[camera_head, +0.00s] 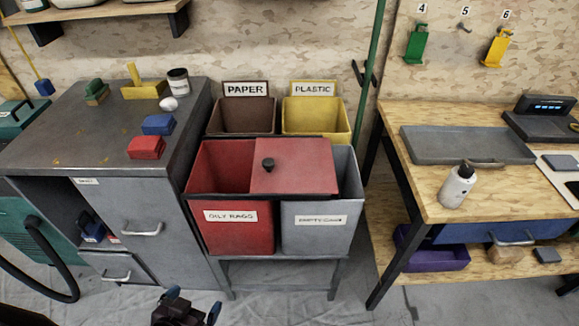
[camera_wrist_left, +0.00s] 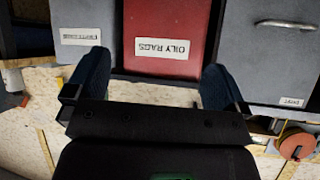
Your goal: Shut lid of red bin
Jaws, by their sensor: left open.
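The red bin (camera_head: 238,232), labelled OILY RAGS, stands in the front left of a rack of bins, its left part uncovered. Its red lid (camera_head: 303,172), with a black knob (camera_head: 268,164), lies to the right, mostly over the grey bin (camera_head: 318,235). My left gripper (camera_head: 193,303) is open and empty at the bottom of the head view, low in front of the bins and apart from them. In the left wrist view, the red bin (camera_wrist_left: 165,30) appears upside down beyond the open fingers (camera_wrist_left: 152,72). The lid is not seen there. My right gripper is not in view.
The brown PAPER bin (camera_head: 243,119) and yellow PLASTIC bin (camera_head: 316,118) stand behind. A grey cabinet (camera_head: 150,205) adjoins on the left, with several small objects on top. A wooden workbench (camera_head: 480,195) stands on the right. The sheeted floor (camera_head: 270,305) before the rack is clear.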

